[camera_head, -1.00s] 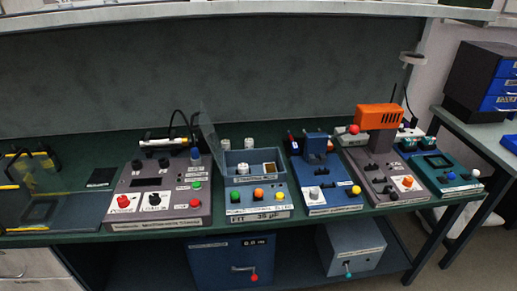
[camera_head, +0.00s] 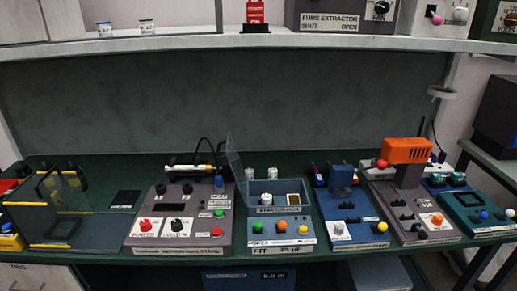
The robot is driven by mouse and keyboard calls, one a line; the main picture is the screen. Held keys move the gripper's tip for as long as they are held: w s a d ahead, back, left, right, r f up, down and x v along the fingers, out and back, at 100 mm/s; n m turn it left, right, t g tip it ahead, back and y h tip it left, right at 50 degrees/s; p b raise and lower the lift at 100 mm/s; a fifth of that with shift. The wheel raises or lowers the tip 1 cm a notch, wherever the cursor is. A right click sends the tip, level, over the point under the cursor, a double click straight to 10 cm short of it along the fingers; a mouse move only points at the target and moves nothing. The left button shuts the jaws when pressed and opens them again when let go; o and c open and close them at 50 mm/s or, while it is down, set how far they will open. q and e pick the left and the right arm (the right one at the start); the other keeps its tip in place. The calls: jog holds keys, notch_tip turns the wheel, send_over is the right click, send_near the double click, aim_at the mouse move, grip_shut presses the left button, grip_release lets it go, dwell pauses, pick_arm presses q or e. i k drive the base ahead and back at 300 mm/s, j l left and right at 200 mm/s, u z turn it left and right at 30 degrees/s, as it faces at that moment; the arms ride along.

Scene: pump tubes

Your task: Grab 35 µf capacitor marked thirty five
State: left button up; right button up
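Two small white cylinders, which look like capacitors, stand behind the blue-grey station, one on the left (camera_head: 250,174) and one on the right (camera_head: 272,174). A third white cylinder (camera_head: 266,199) sits in the open top of the blue-grey station (camera_head: 278,217). Any markings on the cylinders are too small to read. The station's front label (camera_head: 277,249) appears to read "FIT 35 µF". A clear raised lid (camera_head: 234,163) stands at its left side. Neither of my grippers is in view.
A grey station with knobs (camera_head: 181,222) stands left of the blue-grey station. A blue station (camera_head: 346,217) and a grey one with an orange block (camera_head: 407,151) stand right. A shelf (camera_head: 300,42) crosses above the green bench. The front edge is close to the stations.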

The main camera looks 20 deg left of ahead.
aim_at(267, 198)
jog(key=j+z, duration=0.45)
jog(key=j, duration=2)
jog(key=i+l+u, duration=0.25)
jog(key=l, duration=0.65)
jog(key=l+u, duration=0.3)
jog(key=l, duration=0.55)
jog(key=l+u, duration=0.25)
jog(key=l, duration=0.7)
jog(key=k+l+u, duration=0.25)
jog(key=l, duration=0.65)
jog(key=i, duration=0.1)
